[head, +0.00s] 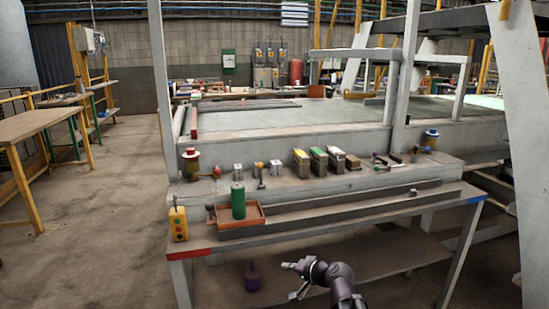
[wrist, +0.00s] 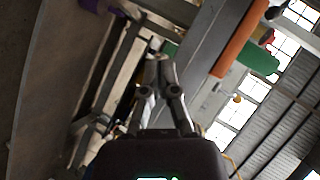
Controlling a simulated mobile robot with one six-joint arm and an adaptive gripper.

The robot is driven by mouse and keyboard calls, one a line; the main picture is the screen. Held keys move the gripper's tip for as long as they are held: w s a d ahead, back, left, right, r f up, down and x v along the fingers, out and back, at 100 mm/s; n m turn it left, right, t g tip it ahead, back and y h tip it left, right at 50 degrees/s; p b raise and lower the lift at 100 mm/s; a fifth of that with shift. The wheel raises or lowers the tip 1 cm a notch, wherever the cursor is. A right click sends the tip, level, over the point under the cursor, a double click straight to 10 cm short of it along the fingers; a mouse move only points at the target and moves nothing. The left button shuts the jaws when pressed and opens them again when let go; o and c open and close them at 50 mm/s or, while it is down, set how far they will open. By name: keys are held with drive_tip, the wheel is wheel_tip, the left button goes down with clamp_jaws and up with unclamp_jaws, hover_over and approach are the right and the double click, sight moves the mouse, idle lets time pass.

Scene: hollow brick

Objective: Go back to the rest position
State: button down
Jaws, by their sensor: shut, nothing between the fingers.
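My gripper (wrist: 160,62) is shut and empty in the wrist view, its fingertips together. In the head view my arm shows at the bottom centre, with my gripper (head: 288,267) in front of the workbench (head: 345,220) and below its top edge. The wrist view is strongly tilted, with the bench edge, an orange tray (wrist: 238,42) and a green cylinder (wrist: 252,56) beyond the fingers.
On the bench, the orange tray (head: 262,222) holds the green cylinder (head: 238,201). A yellow button box (head: 179,223) stands at the left end. Several metal blocks and tools line the back ledge. A purple object (head: 253,278) is under the bench. Floor (head: 90,250) at left is clear.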

drive_tip(key=s+d+f+n+g+h, duration=0.4)
drive_tip(key=s+d+f+g+h, duration=0.6)
drive_tip(key=s+d, duration=0.4)
wheel_tip(320, 180, up, 23)
drive_tip(key=a+p, duration=0.1)
drive_tip(key=p, duration=2.3)
drive_tip(key=shift+s+a+r+t+y, duration=0.15)
drive_tip(key=shift+t+y, duration=0.15)
drive_tip(key=shift+t, duration=0.1)
wheel_tip(320, 180, up, 17)
drive_tip(key=p, duration=1.7)
